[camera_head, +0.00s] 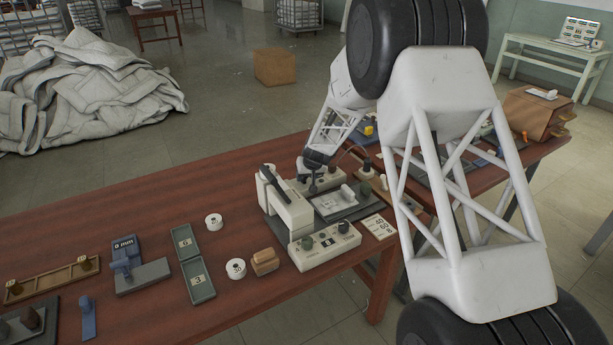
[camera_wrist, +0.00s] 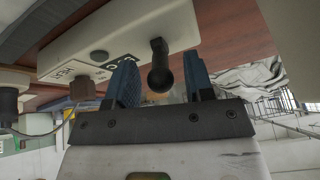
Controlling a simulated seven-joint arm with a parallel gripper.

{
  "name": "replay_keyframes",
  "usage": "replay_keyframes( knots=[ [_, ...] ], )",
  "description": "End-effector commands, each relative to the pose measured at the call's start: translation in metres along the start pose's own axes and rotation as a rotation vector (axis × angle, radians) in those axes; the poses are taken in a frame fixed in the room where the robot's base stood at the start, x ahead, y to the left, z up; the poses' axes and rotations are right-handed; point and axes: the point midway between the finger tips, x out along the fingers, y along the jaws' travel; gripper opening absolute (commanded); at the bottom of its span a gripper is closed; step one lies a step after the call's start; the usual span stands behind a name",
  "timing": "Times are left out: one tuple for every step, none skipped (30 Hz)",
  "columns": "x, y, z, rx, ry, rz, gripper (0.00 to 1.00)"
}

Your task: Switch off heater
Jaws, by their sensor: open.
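A cream control box (camera_wrist: 130,40) fills the upper part of the wrist view, with a dark label, a round button and a black lever-like switch with a rounded end (camera_wrist: 161,75). In the head view my gripper (camera_head: 313,182) is small and dark over the rear control box (camera_head: 328,178) of the cream bench apparatus (camera_head: 287,212).
A front control box (camera_head: 325,246) with knobs stands close by on the wooden table (camera_head: 150,212). White rolls, green trays (camera_head: 198,279) and a blue block lie to its left. My arm hides part of the right side. A duvet heap (camera_head: 85,90) lies behind.

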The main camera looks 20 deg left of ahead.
Motion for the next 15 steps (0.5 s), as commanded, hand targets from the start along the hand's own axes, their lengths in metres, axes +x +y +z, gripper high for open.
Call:
replay_keyframes(
  knots=[
    [0.0, 0.0, 0.0, 0.0, 0.0, 0.0, 0.48],
    [-0.001, 0.0, 0.0, 0.0, 0.0, 0.0, 0.48],
    [-0.002, 0.0, 0.0, 0.0, 0.0, 0.0, 0.48],
    [-0.002, 0.0, 0.0, 0.0, 0.0, 0.0, 0.48],
    [-0.003, 0.0, 0.0, 0.0, 0.0, 0.0, 0.48],
    [-0.005, 0.0, 0.0, 0.0, 0.001, 0.0, 0.48],
    [-0.006, 0.0, 0.0, 0.0, 0.001, 0.0, 0.48],
    [-0.008, 0.0, 0.0, 0.0, 0.001, 0.0, 0.48],
    [-0.011, 0.0, 0.0, -0.001, 0.001, 0.0, 0.48],
    [-0.013, 0.0, 0.0, -0.001, 0.001, 0.0, 0.48],
    [-0.015, 0.0, 0.0, -0.001, 0.0, 0.0, 0.48],
    [-0.018, 0.0, 0.0, -0.001, 0.001, 0.0, 0.48],
    [-0.021, 0.0, 0.0, 0.0, 0.001, 0.0, 0.48],
    [-0.025, 0.0, -0.001, 0.0, 0.001, 0.0, 0.48],
    [-0.029, 0.0, -0.001, 0.0, 0.001, 0.0, 0.48]
  ],
)
